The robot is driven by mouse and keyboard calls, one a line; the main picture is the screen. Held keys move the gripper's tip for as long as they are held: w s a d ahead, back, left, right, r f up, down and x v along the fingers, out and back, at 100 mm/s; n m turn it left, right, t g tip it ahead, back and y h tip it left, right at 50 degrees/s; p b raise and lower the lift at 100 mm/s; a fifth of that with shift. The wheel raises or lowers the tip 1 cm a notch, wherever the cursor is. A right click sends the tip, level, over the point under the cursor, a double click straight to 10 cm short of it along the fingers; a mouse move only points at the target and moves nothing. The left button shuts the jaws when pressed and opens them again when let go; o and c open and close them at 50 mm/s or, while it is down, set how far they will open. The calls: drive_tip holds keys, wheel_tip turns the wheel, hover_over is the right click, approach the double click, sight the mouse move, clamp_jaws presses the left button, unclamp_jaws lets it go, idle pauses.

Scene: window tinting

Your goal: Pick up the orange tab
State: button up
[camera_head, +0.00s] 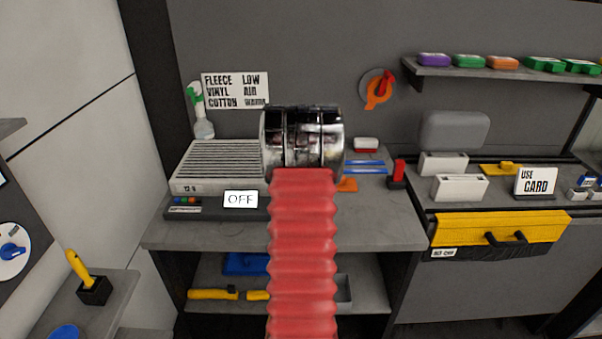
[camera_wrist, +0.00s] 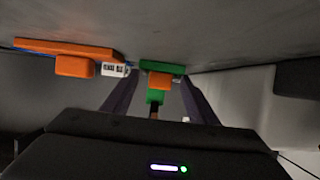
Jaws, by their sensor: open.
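In the wrist view, a small orange block (camera_wrist: 160,82) shows against a green piece (camera_wrist: 153,97), in line with the gap between my fingers. My gripper (camera_wrist: 158,86) is open, with one dark finger on each side of that gap. I cannot tell whether the orange block lies between the fingertips or just beyond them. A larger orange piece (camera_wrist: 62,47) with an orange block (camera_wrist: 75,67) is farther left. In the head view, an orange piece (camera_head: 347,184) lies on the grey bench, right of my arm. My arm hides my fingers and the bench behind it there.
A grilled box (camera_head: 217,166) and an OFF sign (camera_head: 240,199) stand left of my arm. Blue strips (camera_head: 366,167) and a red block on a black base (camera_head: 398,174) are at right. White bins (camera_head: 460,187) stand on the right counter. The bench front right (camera_head: 390,225) is clear.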

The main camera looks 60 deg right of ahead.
drive_tip(key=shift+w+d, duration=0.1)
drive_tip(key=shift+d, duration=0.05)
drive_tip(key=shift+c, duration=0.7)
drive_tip(key=c, duration=1.1)
drive_tip(key=shift+o, duration=0.2)
drive_tip(key=shift+r, duration=1.2)
drive_tip(key=shift+s+a+r, duration=0.2)
drive_tip(key=shift+a+r, duration=0.2)
drive_tip(key=shift+r, duration=0.1)
drive_tip(key=s+a, duration=0.2)
drive_tip(key=a, duration=0.3)
drive_tip(key=s+a, duration=0.3)
drive_tip(key=a, duration=0.2)
drive_tip(key=s+a, duration=0.3)
drive_tip(key=a, duration=0.2)
drive_tip(key=shift+a, duration=0.15)
drive_tip(key=shift+w, duration=0.1)
